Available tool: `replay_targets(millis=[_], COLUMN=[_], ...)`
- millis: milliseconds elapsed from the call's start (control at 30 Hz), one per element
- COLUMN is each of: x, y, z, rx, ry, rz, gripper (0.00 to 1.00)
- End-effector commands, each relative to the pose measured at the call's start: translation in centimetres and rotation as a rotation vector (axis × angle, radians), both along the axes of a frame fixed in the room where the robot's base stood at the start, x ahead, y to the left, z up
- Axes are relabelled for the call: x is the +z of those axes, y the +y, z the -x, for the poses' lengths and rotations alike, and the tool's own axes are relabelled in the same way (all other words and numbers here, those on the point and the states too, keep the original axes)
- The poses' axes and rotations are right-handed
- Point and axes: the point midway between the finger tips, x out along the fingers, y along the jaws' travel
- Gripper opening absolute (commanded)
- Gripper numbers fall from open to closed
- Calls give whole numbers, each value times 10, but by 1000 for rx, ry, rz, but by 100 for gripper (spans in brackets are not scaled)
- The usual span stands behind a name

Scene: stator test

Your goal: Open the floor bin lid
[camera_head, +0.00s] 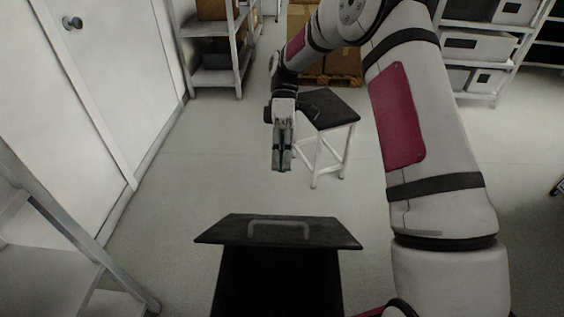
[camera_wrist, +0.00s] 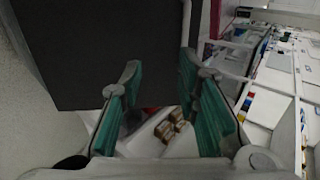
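The floor bin's dark lid (camera_head: 225,231) is in the lower middle of the head view, with a grey bar handle (camera_head: 279,223) on it. Below the lid is a black area of the bin (camera_head: 278,285); it is too dark to tell front wall from inside, or whether the lid is shut or raised. My gripper (camera_head: 281,168) hangs above and beyond the lid, apart from it, with fingers pointing down in the picture. In the wrist view the green-padded fingers (camera_wrist: 159,68) stand apart with nothing between them. The handle is not recognisable in that view.
A stool (camera_head: 335,108) with a dark seat and white legs stands just behind my gripper. A dark flat surface (camera_wrist: 105,40) fills the upper wrist view. Shelves stand at left (camera_head: 40,250), back left (camera_head: 215,78) and back right (camera_head: 482,83). Open floor (camera_head: 170,200) lies left of the bin.

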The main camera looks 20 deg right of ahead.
Motion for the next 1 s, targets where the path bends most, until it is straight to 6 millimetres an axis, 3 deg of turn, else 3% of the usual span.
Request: replay_targets(millis=[400, 867, 1000], x=[35, 42, 42], y=[-14, -17, -17], z=[-42, -50, -50], rx=[-1, -1, -1], ry=[-2, -1, -1], rz=[0, 1, 1], gripper=[30, 30, 0])
